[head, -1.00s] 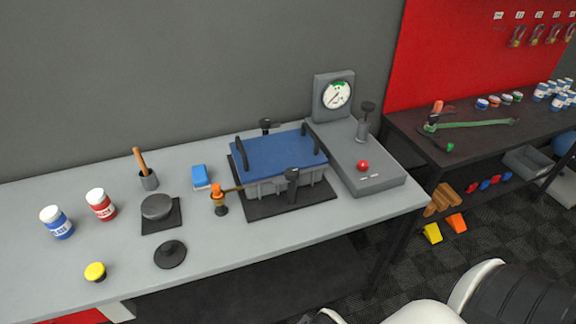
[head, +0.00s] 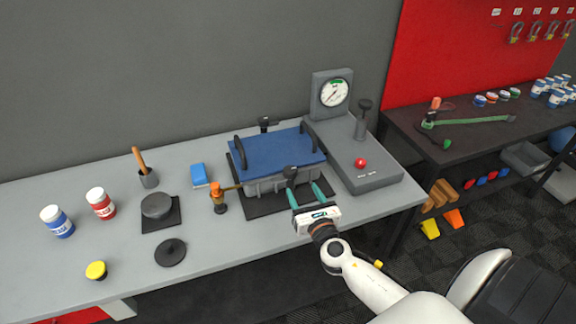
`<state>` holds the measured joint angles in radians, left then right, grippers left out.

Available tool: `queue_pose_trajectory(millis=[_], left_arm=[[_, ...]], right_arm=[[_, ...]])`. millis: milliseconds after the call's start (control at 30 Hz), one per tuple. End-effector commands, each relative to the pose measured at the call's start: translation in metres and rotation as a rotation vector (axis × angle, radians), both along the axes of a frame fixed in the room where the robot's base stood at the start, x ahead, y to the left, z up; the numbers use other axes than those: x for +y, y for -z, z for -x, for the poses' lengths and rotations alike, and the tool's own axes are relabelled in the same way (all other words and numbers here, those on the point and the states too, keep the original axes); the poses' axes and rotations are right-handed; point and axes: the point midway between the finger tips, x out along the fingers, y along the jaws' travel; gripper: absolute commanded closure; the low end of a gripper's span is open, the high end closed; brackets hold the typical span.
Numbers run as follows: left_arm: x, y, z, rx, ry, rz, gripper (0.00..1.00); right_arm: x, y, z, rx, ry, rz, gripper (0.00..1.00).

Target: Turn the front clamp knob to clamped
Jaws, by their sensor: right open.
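The front clamp knob (head: 291,173) is a black knob at the front side of the grey box with the blue lid (head: 278,154). The box stands on a black mat (head: 262,210) on the bench. My right gripper (head: 305,190) is open, with its two green fingers pointing toward the box. The front knob shows at the tip of the left finger; I cannot tell whether they touch. A second black clamp knob (head: 265,122) stands behind the box. My left gripper is not in view.
A grey unit with a gauge (head: 334,93), a black-topped lever (head: 363,112) and a red button (head: 360,162) stands right of the box. An orange-topped valve (head: 218,195) stands close at its left. The front right bench top is clear.

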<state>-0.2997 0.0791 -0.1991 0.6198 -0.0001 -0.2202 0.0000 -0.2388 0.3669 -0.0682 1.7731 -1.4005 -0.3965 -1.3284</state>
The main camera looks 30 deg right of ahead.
Motion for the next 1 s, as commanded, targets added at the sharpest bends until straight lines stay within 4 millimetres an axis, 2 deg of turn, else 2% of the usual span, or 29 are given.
queue_pose_trajectory(millis=[167,500,700,833,1000], left_arm=[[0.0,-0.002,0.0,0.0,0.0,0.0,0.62],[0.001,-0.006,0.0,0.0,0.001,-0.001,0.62],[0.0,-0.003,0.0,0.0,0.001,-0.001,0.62],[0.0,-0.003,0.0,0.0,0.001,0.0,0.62],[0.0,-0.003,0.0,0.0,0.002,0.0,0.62]], right_arm=[[-0.002,0.0,-0.014,0.013,-0.022,0.067,0.41],[-0.017,0.001,-0.077,0.011,-0.019,0.061,0.41],[-0.024,0.002,-0.107,0.011,-0.019,0.06,0.41],[-0.026,0.002,-0.116,0.012,-0.02,0.058,0.41],[-0.027,0.002,-0.119,0.013,-0.02,0.058,0.41]])
